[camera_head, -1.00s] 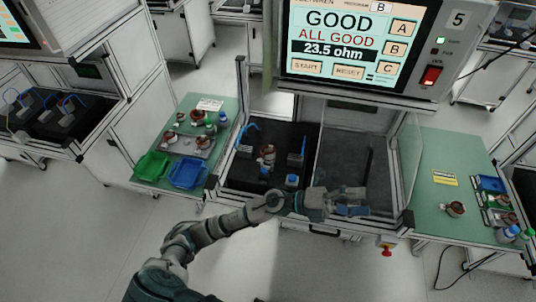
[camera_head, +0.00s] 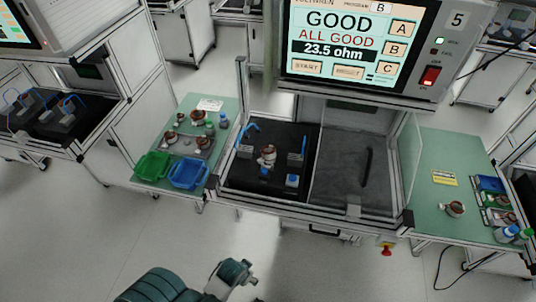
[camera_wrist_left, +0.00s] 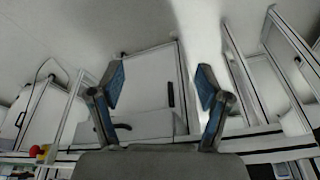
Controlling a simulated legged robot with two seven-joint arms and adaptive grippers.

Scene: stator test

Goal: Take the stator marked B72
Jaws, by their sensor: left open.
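A brown-and-white stator (camera_head: 267,157) sits in the black-floored test bay between blue-topped fixtures. Another stator (camera_head: 454,209) stands alone on the right green table. Several more stators (camera_head: 203,142) are on the left green table, and one (camera_head: 509,219) appears to lie in the right-hand tray. The marking B72 is not readable on any of them. My left gripper (camera_wrist_left: 160,82) is open and empty in the left wrist view, with floor and white cabinets beyond its fingers. Only part of my arm shows at the bottom of the head view. My right gripper is not in view.
The tester screen (camera_head: 355,40) reads GOOD, 23.5 ohm, program B. A green bin (camera_head: 153,166) and a blue bin (camera_head: 188,174) stand on the left table's front edge. A clear guard panel (camera_head: 411,150) borders the bay's right side. The floor in front is clear.

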